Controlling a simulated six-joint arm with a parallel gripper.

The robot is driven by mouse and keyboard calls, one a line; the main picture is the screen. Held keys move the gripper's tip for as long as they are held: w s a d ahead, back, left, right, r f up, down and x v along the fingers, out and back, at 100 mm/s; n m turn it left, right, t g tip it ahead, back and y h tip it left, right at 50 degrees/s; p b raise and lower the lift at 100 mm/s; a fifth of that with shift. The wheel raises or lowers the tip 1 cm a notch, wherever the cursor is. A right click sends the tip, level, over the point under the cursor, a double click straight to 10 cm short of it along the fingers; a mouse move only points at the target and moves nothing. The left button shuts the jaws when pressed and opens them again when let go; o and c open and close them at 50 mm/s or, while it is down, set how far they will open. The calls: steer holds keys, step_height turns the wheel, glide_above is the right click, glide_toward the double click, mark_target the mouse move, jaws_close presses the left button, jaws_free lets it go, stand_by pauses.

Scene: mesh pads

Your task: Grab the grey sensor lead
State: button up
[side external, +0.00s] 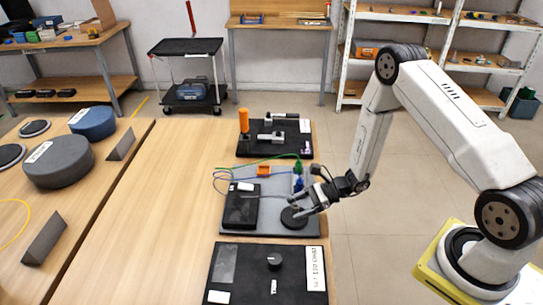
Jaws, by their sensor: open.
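A thin pale grey line, which looks like the grey sensor lead (268,197), runs from the black box (240,212) towards my gripper. It is too small to trace fully. My gripper (296,208) is open over the right part of the grey board (270,229), just above or beside a dark round puck (291,219). I cannot tell whether the fingers touch the puck or the lead. The fingers hide part of the puck and the lead's right end.
A green wire (262,157), a blue wire (214,182), an orange block (264,170) and a blue-green part (298,180) are on the board. Black pads with parts lie behind (275,150) and in front (245,285).

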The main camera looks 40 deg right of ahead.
mark_target(288, 217)
steer(key=shift+x, duration=1.5)
jaws_close()
